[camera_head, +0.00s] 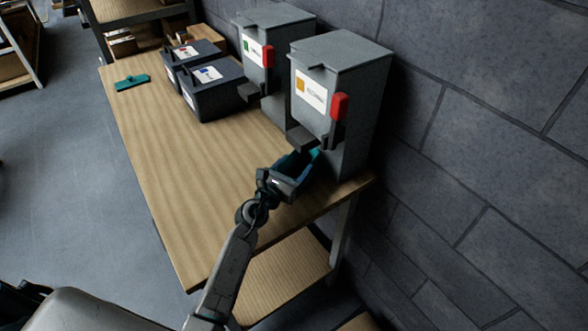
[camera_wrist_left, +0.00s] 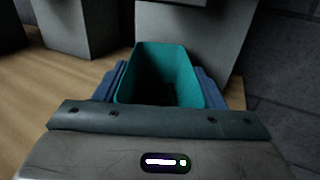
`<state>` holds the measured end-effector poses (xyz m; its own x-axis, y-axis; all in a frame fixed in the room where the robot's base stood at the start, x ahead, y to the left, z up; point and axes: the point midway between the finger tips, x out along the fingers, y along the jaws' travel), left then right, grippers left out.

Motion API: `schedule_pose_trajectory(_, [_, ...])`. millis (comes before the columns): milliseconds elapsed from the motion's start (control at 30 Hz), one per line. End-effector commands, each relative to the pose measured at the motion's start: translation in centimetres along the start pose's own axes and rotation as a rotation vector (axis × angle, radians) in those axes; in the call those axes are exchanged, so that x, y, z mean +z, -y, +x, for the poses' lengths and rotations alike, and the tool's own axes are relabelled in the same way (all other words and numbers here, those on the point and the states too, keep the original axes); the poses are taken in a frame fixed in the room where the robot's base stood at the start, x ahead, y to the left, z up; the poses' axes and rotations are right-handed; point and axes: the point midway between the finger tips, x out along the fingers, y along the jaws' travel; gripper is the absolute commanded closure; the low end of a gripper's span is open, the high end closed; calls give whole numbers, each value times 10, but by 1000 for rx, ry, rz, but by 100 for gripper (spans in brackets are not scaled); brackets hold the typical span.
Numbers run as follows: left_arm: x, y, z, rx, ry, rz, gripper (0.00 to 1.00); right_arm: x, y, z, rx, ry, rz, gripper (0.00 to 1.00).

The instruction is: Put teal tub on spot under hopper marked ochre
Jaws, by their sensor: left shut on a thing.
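The teal tub (camera_wrist_left: 190,85) is upright and looks empty in the left wrist view. In the head view only a bit of it (camera_head: 315,155) shows past the gripper. My left gripper (camera_head: 296,170) is shut on the tub, with blue fingers along its two sides. It holds the tub at the foot of the hopper with the ochre label (camera_head: 325,90), below its spout. The spot under that hopper is hidden by the gripper and tub. I cannot tell whether the tub touches the table. My right gripper is not in view.
A second grey hopper (camera_head: 277,25) with a green label stands behind. Two dark bins (camera_head: 212,98) with labels sit left of it. A flat teal piece (camera_head: 132,82) lies at the table's far left. The middle of the wooden table (camera_head: 180,165) is clear. A block wall (camera_head: 470,130) rises at right.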

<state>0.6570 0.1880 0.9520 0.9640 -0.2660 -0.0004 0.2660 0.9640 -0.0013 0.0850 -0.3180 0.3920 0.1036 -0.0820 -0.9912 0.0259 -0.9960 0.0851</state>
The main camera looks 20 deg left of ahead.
Motion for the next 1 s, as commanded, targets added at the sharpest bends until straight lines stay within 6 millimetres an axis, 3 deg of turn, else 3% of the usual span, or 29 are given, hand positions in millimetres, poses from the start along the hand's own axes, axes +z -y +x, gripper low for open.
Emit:
schedule_pose_trajectory(300, [-3,0,0,0,1,0,64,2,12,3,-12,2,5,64])
schedule_pose_trajectory(333, [-2,0,0,0,1,0,33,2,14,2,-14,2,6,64])
schedule_pose_trajectory(433, [-2,0,0,0,0,0,15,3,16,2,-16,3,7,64])
schedule_pose_trajectory(800, [4,0,-1,0,1,1,15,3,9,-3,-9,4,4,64])
schedule_pose_trajectory(1000, [-1,0,-36,0,-2,2,15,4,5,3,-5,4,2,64])
